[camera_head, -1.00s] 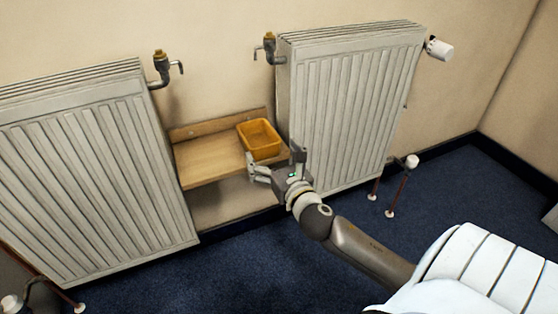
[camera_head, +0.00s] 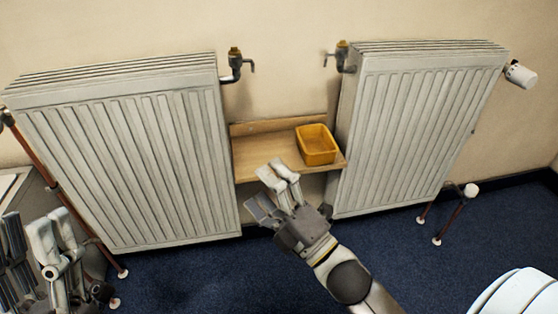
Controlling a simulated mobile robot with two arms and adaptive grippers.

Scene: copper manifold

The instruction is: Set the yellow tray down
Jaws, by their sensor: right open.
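The yellow tray (camera_head: 317,147) is a small open box. It sits upright at the right end of the wooden shelf (camera_head: 252,160) between two radiators, and looks empty. My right gripper (camera_head: 272,188) is open and empty, in front of the shelf and to the lower left of the tray, apart from the tray. It covers part of the shelf's front edge. My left gripper (camera_head: 48,245) shows at the lower left, in front of the left radiator's lower corner and away from the tray; its jaw state is unclear.
The left radiator (camera_head: 130,160) and right radiator (camera_head: 415,130) flank the shelf closely. Valves (camera_head: 235,65) stick out near their upper inner corners. Thin copper pipes (camera_head: 448,222) rise from the floor at the outer sides. The blue carpet (camera_head: 200,275) below is mostly clear.

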